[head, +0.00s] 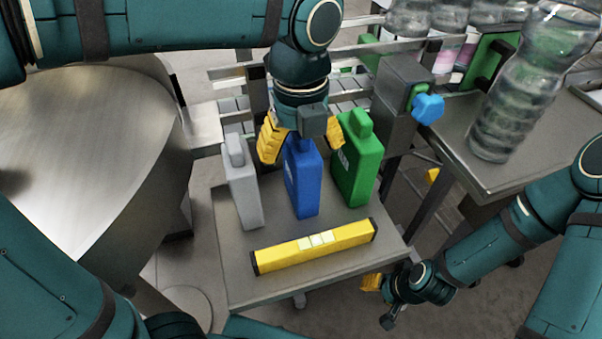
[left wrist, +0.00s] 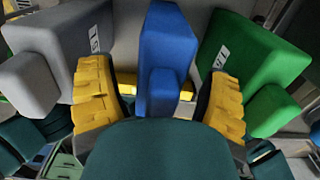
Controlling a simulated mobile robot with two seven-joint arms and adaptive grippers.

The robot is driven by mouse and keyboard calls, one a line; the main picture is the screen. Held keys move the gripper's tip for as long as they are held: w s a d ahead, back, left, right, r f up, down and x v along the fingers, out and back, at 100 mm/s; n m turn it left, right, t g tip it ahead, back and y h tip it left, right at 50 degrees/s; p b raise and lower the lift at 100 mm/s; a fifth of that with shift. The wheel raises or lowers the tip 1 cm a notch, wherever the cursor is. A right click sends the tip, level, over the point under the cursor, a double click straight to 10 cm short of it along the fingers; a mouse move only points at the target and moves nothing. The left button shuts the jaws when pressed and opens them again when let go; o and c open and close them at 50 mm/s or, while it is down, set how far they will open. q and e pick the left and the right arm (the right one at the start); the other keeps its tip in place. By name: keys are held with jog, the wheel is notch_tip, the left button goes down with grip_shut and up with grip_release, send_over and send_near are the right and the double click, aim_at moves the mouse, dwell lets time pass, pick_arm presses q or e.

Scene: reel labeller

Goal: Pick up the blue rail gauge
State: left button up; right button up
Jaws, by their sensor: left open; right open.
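The blue rail gauge (head: 303,182) stands upright on a small grey table, between a grey gauge (head: 241,182) and a green gauge (head: 357,160). My left gripper (head: 300,145) is open above it, with its yellow fingers on either side of the blue gauge's top. In the left wrist view the blue gauge (left wrist: 166,60) lies between the two open fingers (left wrist: 160,105), with gaps on both sides. Its top is partly hidden by the gripper in the head view. My right gripper (head: 380,290) is low, beside the table's front right corner, and its fingers are mostly hidden.
A yellow level (head: 315,246) lies along the front of the small table (head: 235,284). The grey and green gauges stand close to my left fingers. A conveyor with rails (head: 350,95) is behind. A large clear bottle (head: 520,85) and a blue knob (head: 428,108) are at right.

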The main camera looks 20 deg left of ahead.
pick_arm(q)
grip_shut()
dwell(0.3)
